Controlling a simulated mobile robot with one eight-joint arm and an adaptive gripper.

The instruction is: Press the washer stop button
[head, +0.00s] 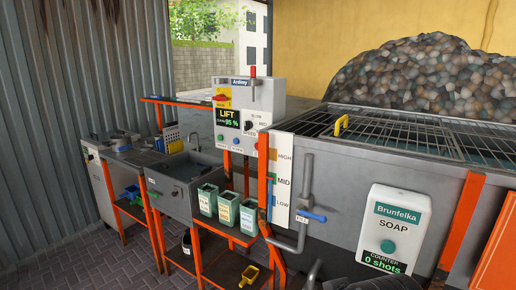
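The washer's control panel (248,110) is a pale grey box mid-view on orange posts, left of the big metal tank. On it are a red switch (221,97) on a yellow plate, a display (228,118) reading LIFT and what looks like 95 %, and a dark speed knob (249,125). A small green button (220,137) and a small blue button (236,140) sit below the display. The button labels are too small to read, so I cannot tell which is stop. A red-handled lever (253,72) stands at the panel's top.
The grated tank (400,130) fills the right, with a soap dispenser (394,230) on its front and a blue-handled fill pipe (309,215) sticking out. A sink (185,172) and several small bins (226,212) stand left. Brick floor (145,262) is clear at lower left.

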